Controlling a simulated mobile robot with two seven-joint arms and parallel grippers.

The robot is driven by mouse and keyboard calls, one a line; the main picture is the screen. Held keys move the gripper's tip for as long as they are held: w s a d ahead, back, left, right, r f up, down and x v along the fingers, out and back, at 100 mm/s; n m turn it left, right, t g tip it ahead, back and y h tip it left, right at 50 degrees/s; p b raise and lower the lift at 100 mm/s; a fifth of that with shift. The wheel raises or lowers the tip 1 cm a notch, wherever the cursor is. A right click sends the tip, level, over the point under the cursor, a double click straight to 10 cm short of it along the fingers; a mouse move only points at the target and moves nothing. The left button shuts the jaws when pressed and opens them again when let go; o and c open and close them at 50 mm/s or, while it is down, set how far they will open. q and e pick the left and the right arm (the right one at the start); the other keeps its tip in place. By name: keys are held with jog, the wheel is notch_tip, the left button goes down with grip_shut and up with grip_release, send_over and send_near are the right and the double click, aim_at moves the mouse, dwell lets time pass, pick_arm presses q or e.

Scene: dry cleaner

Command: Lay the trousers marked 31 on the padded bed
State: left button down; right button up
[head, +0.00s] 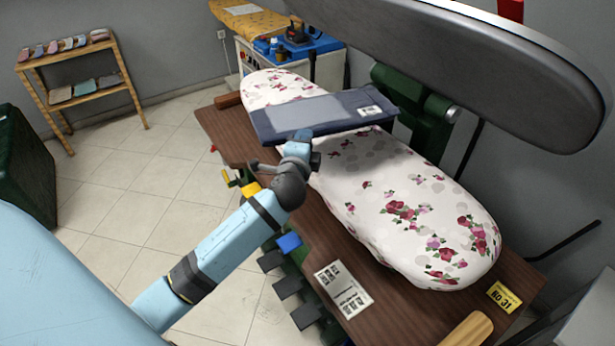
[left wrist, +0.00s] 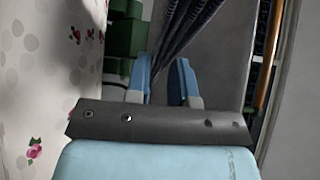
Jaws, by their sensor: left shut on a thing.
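My left gripper (head: 302,138) is shut on the near edge of the trousers, whose dark cloth (left wrist: 188,32) runs between the fingers in the left wrist view. In that view the cloth is apart from the bed cover (left wrist: 40,80), so they appear held just above it. My right gripper is out of view.
A large grey press head (head: 480,60) hangs raised above the bed's far right side. The bed's near half is clear.

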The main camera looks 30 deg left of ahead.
pick_arm(q)
notch_tip(320, 180, down, 13)
jog(key=b, duration=0.1)
jog(key=shift+r, duration=0.2)
jog(key=shift+f+b, duration=0.15)
jog(key=shift+b, duration=0.15)
jog(key=c, duration=1)
grip_release()
